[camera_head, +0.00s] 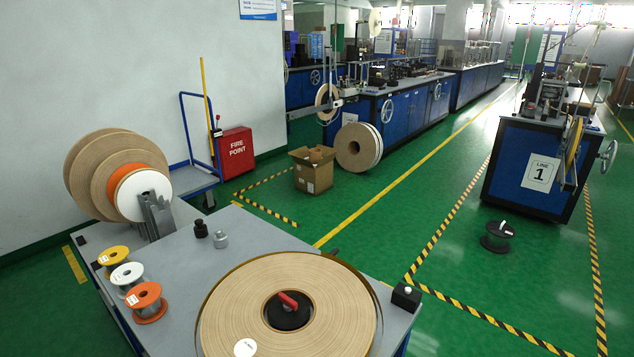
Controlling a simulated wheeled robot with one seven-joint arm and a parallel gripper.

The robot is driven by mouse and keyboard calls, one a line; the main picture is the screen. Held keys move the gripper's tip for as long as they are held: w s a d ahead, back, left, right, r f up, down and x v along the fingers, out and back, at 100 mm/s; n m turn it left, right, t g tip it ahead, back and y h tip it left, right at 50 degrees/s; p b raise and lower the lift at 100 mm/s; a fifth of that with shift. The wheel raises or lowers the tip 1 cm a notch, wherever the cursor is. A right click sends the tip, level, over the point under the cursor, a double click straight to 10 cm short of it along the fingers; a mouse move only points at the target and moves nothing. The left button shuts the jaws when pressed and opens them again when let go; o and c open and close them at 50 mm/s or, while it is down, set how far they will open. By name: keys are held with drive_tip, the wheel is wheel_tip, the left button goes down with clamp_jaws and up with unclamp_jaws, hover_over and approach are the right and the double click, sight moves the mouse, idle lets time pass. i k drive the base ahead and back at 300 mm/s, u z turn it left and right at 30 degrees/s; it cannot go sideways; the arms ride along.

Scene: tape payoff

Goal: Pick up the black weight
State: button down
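A small black weight (201,230) with a narrow neck and a knob on top stands upright on the grey tabletop (185,262), near its far edge. A similar silver-grey weight (220,240) stands just to its right and slightly nearer; whether the two touch is hard to tell. Nothing covers the black weight. My gripper is not in view.
A large flat tape reel (345,318) with a red-handled black hub (288,310) fills the table's front. Yellow, white and orange spools (147,302) line the left. Upright reels in a grey holder (157,217) stand behind. A black box (406,297) sits at the right corner.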

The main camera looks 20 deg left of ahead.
sight(201, 230)
drive_tip(key=u, duration=1.7)
drive_tip(key=k, duration=0.5)
drive_tip(key=u, duration=1.15)
drive_tip(key=i, duration=2.2)
